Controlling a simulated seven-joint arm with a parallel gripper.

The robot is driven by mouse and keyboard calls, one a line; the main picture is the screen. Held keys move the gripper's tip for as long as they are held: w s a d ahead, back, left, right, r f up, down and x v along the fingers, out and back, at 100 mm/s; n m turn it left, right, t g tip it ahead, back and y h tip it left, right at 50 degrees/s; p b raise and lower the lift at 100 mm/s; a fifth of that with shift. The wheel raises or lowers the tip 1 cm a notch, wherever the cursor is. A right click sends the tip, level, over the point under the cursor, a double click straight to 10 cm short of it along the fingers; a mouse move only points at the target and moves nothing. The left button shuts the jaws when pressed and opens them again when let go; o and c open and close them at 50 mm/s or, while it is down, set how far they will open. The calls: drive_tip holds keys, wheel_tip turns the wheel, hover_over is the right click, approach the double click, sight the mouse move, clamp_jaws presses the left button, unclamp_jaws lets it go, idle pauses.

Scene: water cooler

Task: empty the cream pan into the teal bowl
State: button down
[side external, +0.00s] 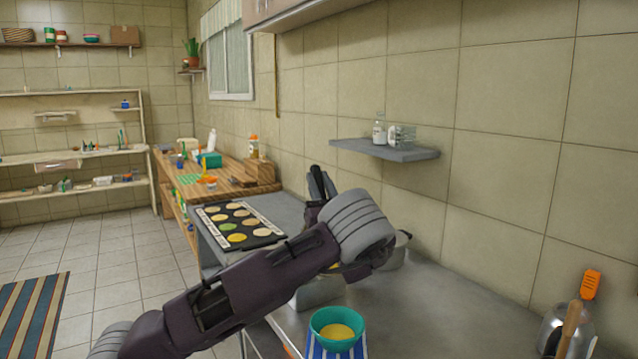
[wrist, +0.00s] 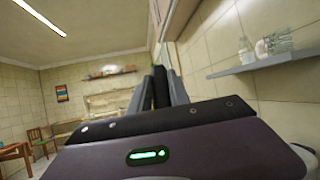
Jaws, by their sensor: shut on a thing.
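The teal bowl (side external: 337,317) stands upright in front of my wrist on a blue-and-white striped cloth (side external: 318,350), with yellow contents in it. My gripper (side external: 318,184) is beyond the bowl, pointing up and away. In the wrist view, its two grey fingers (wrist: 160,92) are shut on a dark, upright handle-like piece (wrist: 160,80). The body of the cream pan cannot be made out for sure; my arm covers the area below the gripper. A small yellow patch shows under my wrist. A pale rounded shape (side external: 396,254) shows behind my wrist; I cannot tell if it is the pan.
A black tray with several yellow and green rounds (side external: 238,222) lies left of my gripper. A grey wall shelf (side external: 385,149) with glass jars is at the upper right. A utensil holder (side external: 562,325) stands at the right front. The grey counter (side external: 455,305) between is clear.

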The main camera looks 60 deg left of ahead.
drive_tip(key=shift+d, duration=0.1)
drive_tip(key=shift+s+d+r+y, duration=0.15)
drive_tip(key=shift+d+r+y, duration=0.15)
drive_tip(key=shift+d+y, duration=0.15)
drive_tip(key=shift+d, duration=0.15)
idle(0.5)
drive_tip(key=shift+s+d+r+y, duration=0.15)
drive_tip(key=shift+d+r+y, duration=0.15)
drive_tip(key=shift+d, duration=0.2)
drive_tip(key=shift+d, duration=0.15)
idle(0.4)
drive_tip(key=shift+s+d+r+y, duration=0.15)
drive_tip(key=shift+d+y, duration=0.3)
drive_tip(key=shift+d, duration=0.05)
drive_tip(key=shift+d+t, duration=0.1)
drive_tip(key=shift+t, duration=0.2)
drive_tip(key=shift+s+d+r+y, duration=0.2)
drive_tip(key=shift+d+y, duration=0.2)
drive_tip(key=shift+d, duration=0.15)
idle(0.3)
